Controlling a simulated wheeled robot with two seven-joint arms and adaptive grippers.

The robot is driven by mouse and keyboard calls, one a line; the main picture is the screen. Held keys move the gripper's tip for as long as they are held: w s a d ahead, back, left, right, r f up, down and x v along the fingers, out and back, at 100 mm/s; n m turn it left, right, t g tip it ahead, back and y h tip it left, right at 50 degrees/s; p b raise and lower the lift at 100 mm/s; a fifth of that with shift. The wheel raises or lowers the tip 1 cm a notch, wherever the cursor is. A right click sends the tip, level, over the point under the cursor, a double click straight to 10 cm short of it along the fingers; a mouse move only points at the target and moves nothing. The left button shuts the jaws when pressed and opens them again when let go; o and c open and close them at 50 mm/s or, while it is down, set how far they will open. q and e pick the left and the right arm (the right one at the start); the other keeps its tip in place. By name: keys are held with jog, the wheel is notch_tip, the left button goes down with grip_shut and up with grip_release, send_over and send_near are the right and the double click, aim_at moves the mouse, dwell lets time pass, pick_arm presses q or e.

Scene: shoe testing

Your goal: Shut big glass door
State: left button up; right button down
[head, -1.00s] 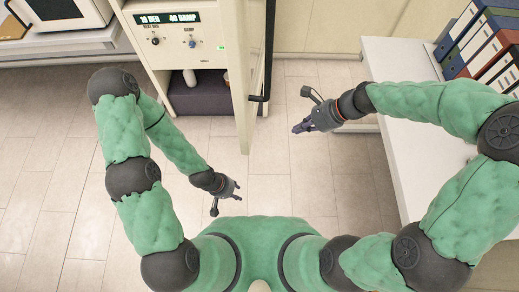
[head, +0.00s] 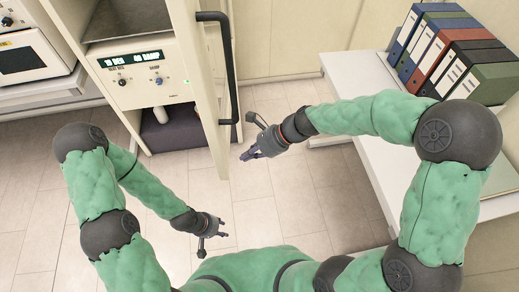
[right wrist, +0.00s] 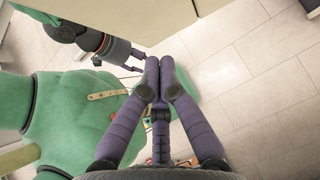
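The big door (head: 209,85) stands open in the head view, seen nearly edge-on and reaching toward me from the cream cabinet. Its long black bar handle (head: 233,70) is on its right face. My right gripper (head: 249,155) is to the right of the door's near edge, just below the handle's lower end in the picture, apart from it. In the right wrist view its purple fingers (right wrist: 159,62) meet at the tips with nothing between them. My left gripper (head: 222,227) is low, left of the door's near end, holding nothing visible.
The cabinet's control panel (head: 140,73) and lower shelf with a dark box (head: 165,128) are left of the door. A white table (head: 370,130) with several binders (head: 455,50) is at right, under my right arm. The floor between is clear.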

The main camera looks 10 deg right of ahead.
aim_at(227, 160)
jog(key=shift+w+a+r, duration=0.1)
jog(key=shift+w+a, duration=0.05)
jog(key=shift+a, duration=0.7)
jog(key=shift+w+a+r, duration=0.1)
jog(key=shift+w+a, duration=0.05)
jog(key=shift+a, duration=0.7)
